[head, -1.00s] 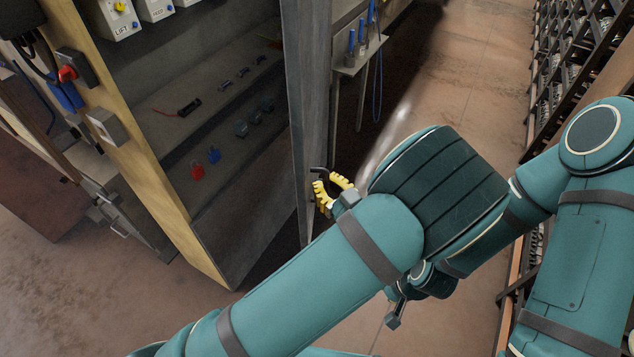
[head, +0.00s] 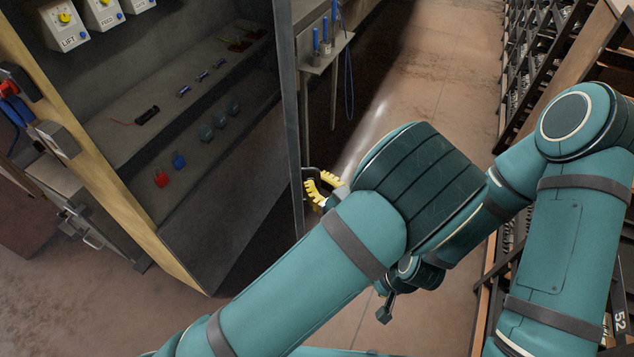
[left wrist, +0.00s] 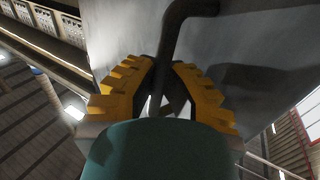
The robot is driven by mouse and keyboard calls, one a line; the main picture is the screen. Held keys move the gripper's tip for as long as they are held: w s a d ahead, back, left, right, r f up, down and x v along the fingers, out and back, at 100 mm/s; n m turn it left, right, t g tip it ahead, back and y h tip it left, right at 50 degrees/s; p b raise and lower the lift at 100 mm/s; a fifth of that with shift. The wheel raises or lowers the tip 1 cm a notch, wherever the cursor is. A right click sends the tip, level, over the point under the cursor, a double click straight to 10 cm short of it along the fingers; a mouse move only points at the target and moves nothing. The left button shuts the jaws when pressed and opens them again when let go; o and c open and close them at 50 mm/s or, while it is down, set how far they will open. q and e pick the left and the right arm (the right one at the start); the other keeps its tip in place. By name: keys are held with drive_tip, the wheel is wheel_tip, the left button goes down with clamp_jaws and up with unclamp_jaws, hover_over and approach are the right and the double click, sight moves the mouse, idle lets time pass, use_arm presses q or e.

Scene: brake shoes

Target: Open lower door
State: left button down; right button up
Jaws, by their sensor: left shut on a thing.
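The cabinet door (head: 290,130) stands open on the right side of the cabinet, seen almost edge-on in the head view. Its dark bent handle (head: 307,172) sticks out low on the door's right side. My left gripper (head: 322,186) has yellow ribbed fingers and is shut on the handle. In the left wrist view the handle (left wrist: 178,45) runs down between the fingers of the left gripper (left wrist: 162,88), with the grey door face (left wrist: 240,35) behind it. The exact contact is partly hidden by the gripper body.
The open cabinet has shelves with red and blue padlocks (head: 170,170) and small dark parts; control boxes (head: 102,14) sit above. A tool shelf (head: 326,50) with blue-handled tools stands behind the door. A storage rack (head: 548,60) lines the right. Floor (head: 420,100) between is clear.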

sight(317, 169)
use_arm(q)
drive_tip(key=shift+s, duration=0.1)
drive_tip(key=c, duration=1)
unclamp_jaws()
wheel_tip(317, 169, up, 10)
drive_tip(key=shift+r, duration=0.1)
